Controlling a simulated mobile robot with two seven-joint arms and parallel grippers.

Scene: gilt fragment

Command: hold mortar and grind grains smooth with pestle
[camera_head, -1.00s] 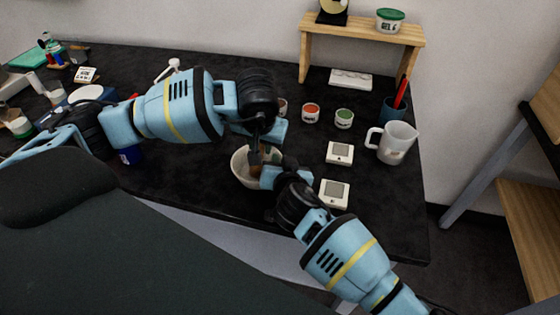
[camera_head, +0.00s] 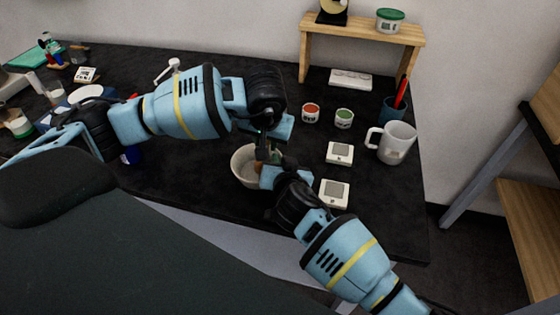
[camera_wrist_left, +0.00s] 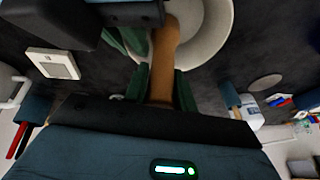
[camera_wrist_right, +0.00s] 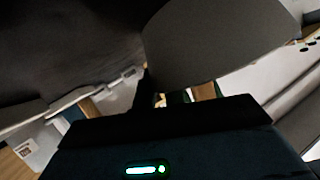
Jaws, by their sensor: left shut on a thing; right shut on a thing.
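The mortar, a whitish bowl (camera_head: 243,167), stands near the front edge of the dark table. My right gripper (camera_head: 270,174) is shut on the right side of its rim. My left gripper (camera_head: 264,140) is above the mortar and shut on the brown wooden pestle (camera_head: 262,153). In the left wrist view the pestle (camera_wrist_left: 164,50) runs from the green fingers to the mortar (camera_wrist_left: 212,38), with its lower end at the bowl's near side. I cannot make out grains in the bowl. The right wrist view is dark, and its grip is mostly hidden.
Right of the mortar are two white square devices (camera_head: 339,153) (camera_head: 334,194), a white mug (camera_head: 394,142) and a blue pen cup (camera_head: 395,108). Behind are a red-topped pot (camera_head: 311,113) and a green-topped pot (camera_head: 344,118). A wooden shelf (camera_head: 365,31) stands at the back.

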